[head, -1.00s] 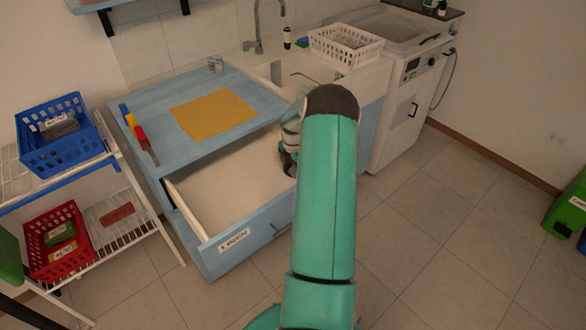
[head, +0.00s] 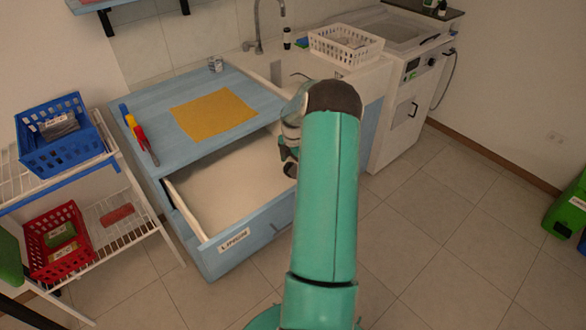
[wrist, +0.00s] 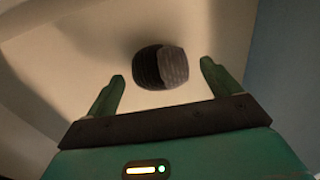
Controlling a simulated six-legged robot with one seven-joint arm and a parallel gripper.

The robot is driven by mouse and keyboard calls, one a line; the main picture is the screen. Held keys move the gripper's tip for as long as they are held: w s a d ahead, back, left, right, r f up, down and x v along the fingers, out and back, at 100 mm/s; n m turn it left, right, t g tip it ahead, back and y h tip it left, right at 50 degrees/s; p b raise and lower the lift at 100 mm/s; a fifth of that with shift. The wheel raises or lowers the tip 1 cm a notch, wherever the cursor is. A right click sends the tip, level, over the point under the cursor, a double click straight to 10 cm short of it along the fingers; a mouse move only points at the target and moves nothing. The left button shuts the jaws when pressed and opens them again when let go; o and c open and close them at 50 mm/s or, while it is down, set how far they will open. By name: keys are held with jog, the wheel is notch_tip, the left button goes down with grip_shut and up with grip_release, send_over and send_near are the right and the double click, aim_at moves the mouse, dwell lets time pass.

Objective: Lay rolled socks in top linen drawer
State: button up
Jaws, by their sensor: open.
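The top linen drawer (head: 215,195) is pulled open under the blue counter, with a label on its front and a pale inside. My gripper (wrist: 161,85) is over the right part of the drawer; in the head view my arm hides most of it. In the wrist view its two green fingers stand wide apart. A dark grey ribbed roll, the rolled socks (wrist: 161,67), shows between and a little beyond the fingertips, with a gap on each side. It appears to be on the pale drawer bottom, though its exact height is unclear. The head view does not show the socks.
A wire rack at left holds a blue basket (head: 62,150) and a red basket (head: 62,245). A white basket (head: 345,47) stands by the sink.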

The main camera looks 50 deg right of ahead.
aim_at(293, 164)
notch_tip(293, 164, up, 10)
jog(key=f, duration=0.1)
jog(key=w+a+r+m+t+h, duration=0.1)
jog(key=w+a+r+m, duration=0.15)
jog(key=a+r, duration=0.9)
jog(key=w+a+r+m+t+h, duration=0.1)
jog(key=a+r+m, duration=0.3)
jog(key=a+r, duration=0.8)
jog(key=s+a+m+t+y, duration=0.1)
jog(key=s+a+m, duration=0.3)
jog(key=s+a, duration=0.4)
jog(key=s+a+m+t+y, duration=0.1)
jog(key=s+a+m, duration=0.4)
jog(key=a, duration=1.2)
jog(key=s+t, duration=0.1)
jog(key=s, duration=0.3)
jog(key=shift+s+a+r+t, duration=0.3)
jog(key=shift+a+r, duration=0.05)
